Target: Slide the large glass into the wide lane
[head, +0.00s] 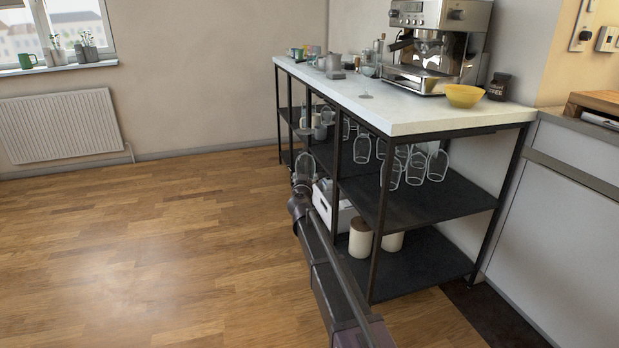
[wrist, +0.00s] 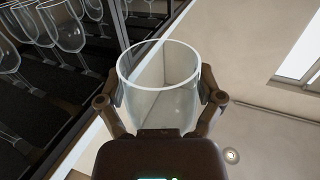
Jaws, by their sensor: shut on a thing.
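The large glass (wrist: 160,92) is clear, with its wide round rim showing in the wrist view. My gripper (wrist: 160,100) is shut on its bowl, one finger on each side. In the head view the glass (head: 306,168) is small and blurred against the shelf unit, at the end of my gripper (head: 302,186), on the floor side of the unit. Its stem and foot are not clear. Hanging stemmed glasses (head: 414,164) are under the worktop, bowls down; others show in the wrist view (wrist: 67,30). The lanes cannot be told apart.
The black-framed shelf unit (head: 410,200) has upright posts along its open side, near my arm. Its white worktop (head: 375,103) carries a coffee machine (head: 437,45) and a yellow bowl (head: 464,95). Canisters (head: 360,238) stand on the bottom shelf. The wooden floor (head: 150,240) at left is clear.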

